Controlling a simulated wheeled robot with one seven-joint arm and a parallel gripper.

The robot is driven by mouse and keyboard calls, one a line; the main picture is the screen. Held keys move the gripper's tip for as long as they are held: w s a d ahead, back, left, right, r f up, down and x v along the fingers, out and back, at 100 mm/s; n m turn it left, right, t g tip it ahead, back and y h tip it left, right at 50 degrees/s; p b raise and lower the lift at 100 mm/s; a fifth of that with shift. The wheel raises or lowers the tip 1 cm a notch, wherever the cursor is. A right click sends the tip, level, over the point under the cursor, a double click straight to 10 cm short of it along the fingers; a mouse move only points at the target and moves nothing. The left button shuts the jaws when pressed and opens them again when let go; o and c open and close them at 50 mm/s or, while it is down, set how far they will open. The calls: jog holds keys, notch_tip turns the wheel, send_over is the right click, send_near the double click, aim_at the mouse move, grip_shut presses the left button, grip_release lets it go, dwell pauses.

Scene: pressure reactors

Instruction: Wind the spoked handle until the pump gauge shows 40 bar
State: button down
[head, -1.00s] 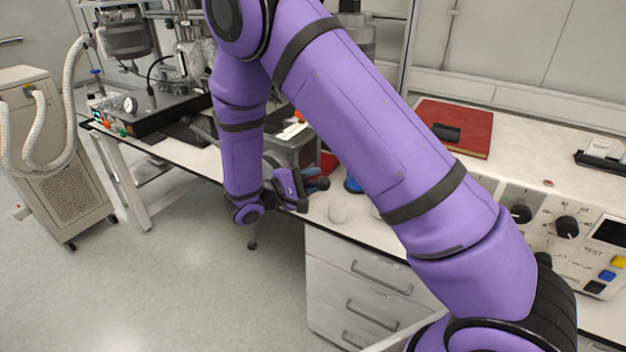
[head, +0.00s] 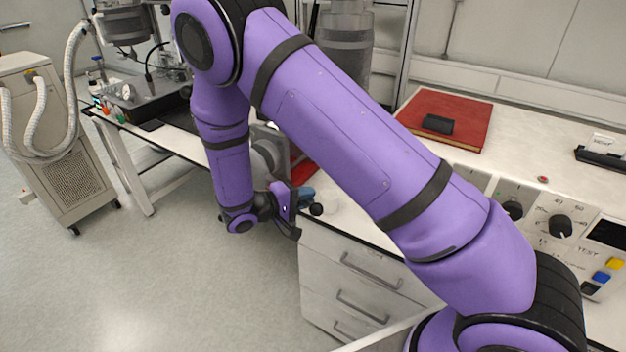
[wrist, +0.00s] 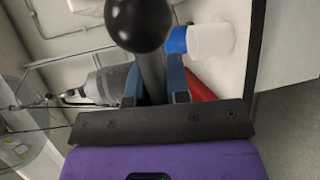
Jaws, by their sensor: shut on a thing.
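My gripper (head: 304,199) is at the front edge of the bench, below my purple forearm. In the wrist view my gripper (wrist: 155,85) has its blue-grey fingers closed around a grey spoke (wrist: 152,72) of the handle. The spoke ends in a black ball knob (wrist: 138,25) beyond the fingers. The knob (head: 316,209) also shows just right of the fingers in the head view. The rest of the handle and most of the pump are hidden behind my arm. A small round gauge (head: 128,92) shows on the equipment at far left; its reading is too small to tell.
A white container (wrist: 210,40) and a blue item (wrist: 177,40) are close beside the knob. Drawers (head: 365,280) stand below the bench. A red book (head: 455,112) and a control panel (head: 550,225) are at right. Open floor (head: 180,270) lies at left.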

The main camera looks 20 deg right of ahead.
jog(key=w+a+f+m+t+y, duration=0.2)
jog(key=w+a+f+m, duration=0.1)
jog(key=f, duration=0.6)
jog(key=w+a+f+m+t+y, duration=0.1)
jog(key=w+a+f+m+y, duration=0.2)
jog(key=f, duration=0.6)
jog(key=shift+w+f+m+t, duration=0.4)
jog(key=shift+w+m, duration=0.5)
jog(key=shift+w, duration=0.25)
jog(key=shift+a, duration=0.1)
jog(key=c, duration=1.1)
grip_release()
jog(key=v, duration=1)
jog(key=shift+s+a+r, duration=0.15)
jog(key=shift+a+r, duration=0.1)
jog(key=shift+r, duration=0.1)
dwell(1.5)
